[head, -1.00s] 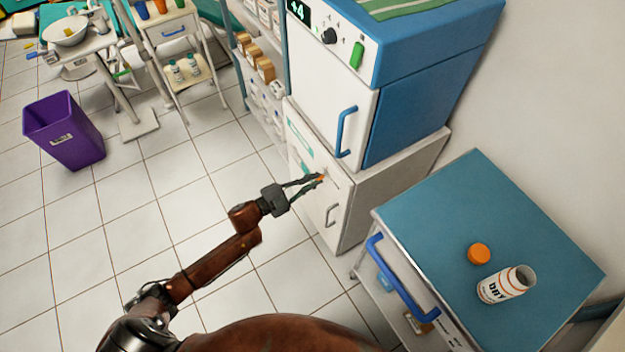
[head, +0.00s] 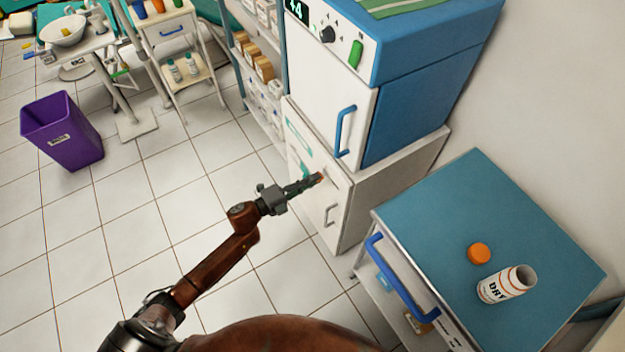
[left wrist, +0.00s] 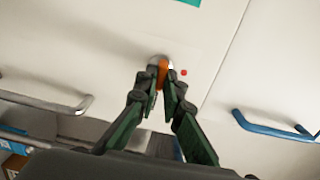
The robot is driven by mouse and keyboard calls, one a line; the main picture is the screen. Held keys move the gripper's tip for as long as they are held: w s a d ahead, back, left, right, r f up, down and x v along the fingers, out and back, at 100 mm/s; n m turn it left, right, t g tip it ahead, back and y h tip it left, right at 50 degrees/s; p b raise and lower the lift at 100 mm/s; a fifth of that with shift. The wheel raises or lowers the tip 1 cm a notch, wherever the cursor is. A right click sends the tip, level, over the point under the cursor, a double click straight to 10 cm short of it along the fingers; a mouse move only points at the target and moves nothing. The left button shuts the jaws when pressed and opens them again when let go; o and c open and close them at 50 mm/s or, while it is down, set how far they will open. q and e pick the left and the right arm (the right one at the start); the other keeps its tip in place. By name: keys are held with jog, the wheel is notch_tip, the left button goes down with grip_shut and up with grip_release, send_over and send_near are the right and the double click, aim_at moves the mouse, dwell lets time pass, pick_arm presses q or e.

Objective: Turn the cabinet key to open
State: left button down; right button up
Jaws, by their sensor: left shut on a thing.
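The white cabinet (head: 384,184) stands below a blue-and-white unit. Its door (head: 315,207) looks shut and has a small grey handle (head: 331,214), also in the left wrist view (left wrist: 50,102). My left gripper (head: 319,179) reaches the door's upper part. In the left wrist view its fingertips (left wrist: 164,80) are shut on the orange key (left wrist: 163,72), which sits at a round metal lock (left wrist: 158,60). The fingers hide part of the key. A red dot (left wrist: 184,72) is on the door beside it. My right gripper is not in view.
The unit above has a blue handle (head: 344,131). At the right, a blue-topped cart (head: 540,220) carries an orange cap (head: 479,253) and a tipped white bottle (head: 506,285). A purple bin (head: 62,130) stands at the left. The tiled floor between is clear.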

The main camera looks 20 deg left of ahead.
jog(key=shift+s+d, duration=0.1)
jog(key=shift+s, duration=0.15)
pick_arm(q)
jog(key=c, duration=2.1)
grip_release()
jog(key=v, duration=1.2)
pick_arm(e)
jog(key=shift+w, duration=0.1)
